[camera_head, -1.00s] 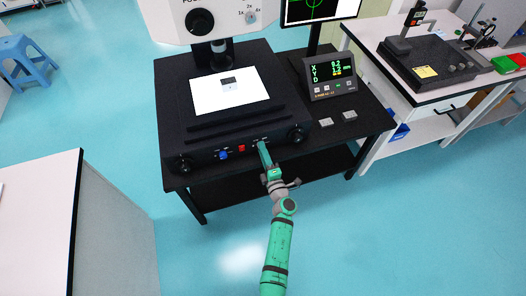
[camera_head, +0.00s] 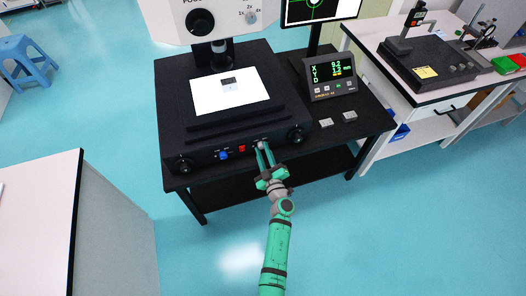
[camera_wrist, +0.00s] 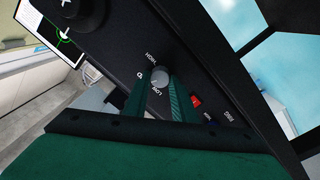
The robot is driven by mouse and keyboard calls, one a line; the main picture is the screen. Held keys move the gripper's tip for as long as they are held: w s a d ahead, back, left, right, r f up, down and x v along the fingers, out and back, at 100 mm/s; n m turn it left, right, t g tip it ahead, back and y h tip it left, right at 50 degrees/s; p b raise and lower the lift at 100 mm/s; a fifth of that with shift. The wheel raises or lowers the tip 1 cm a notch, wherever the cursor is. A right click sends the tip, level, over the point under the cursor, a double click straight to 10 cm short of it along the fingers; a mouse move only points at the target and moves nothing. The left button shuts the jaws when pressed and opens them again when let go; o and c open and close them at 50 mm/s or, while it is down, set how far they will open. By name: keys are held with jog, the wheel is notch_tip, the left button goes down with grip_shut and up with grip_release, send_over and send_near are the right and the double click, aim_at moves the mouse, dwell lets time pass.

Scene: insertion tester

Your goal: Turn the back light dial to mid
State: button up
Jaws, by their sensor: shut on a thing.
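The back light dial is a small grey knob (camera_wrist: 160,77) on the black front panel of the instrument, with HIGH and LOW lettering around it in the wrist view. It also shows in the head view as a small grey knob (camera_head: 260,145). My gripper (camera_head: 264,150) reaches it from the front, with its two green fingers on either side of the dial. In the wrist view my gripper (camera_wrist: 160,90) is shut on the dial. The fingers hide part of the dial and its lettering. I cannot make out its pointer.
On the same panel are a red switch (camera_head: 242,149), a blue knob (camera_head: 223,154) and large black knobs at the left end (camera_head: 185,165) and right end (camera_head: 296,135). A readout box (camera_head: 331,77) stands on the black table. The floor in front is clear.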

jog(key=shift+d+m, duration=0.1)
jog(key=shift+m, duration=0.6)
jog(key=shift+f+m, duration=0.1)
jog(key=shift+m, duration=0.2)
jog(key=o, duration=1)
jog(key=shift+o, duration=0.2)
jog(key=v, duration=1.1)
jog(key=shift+w, duration=0.1)
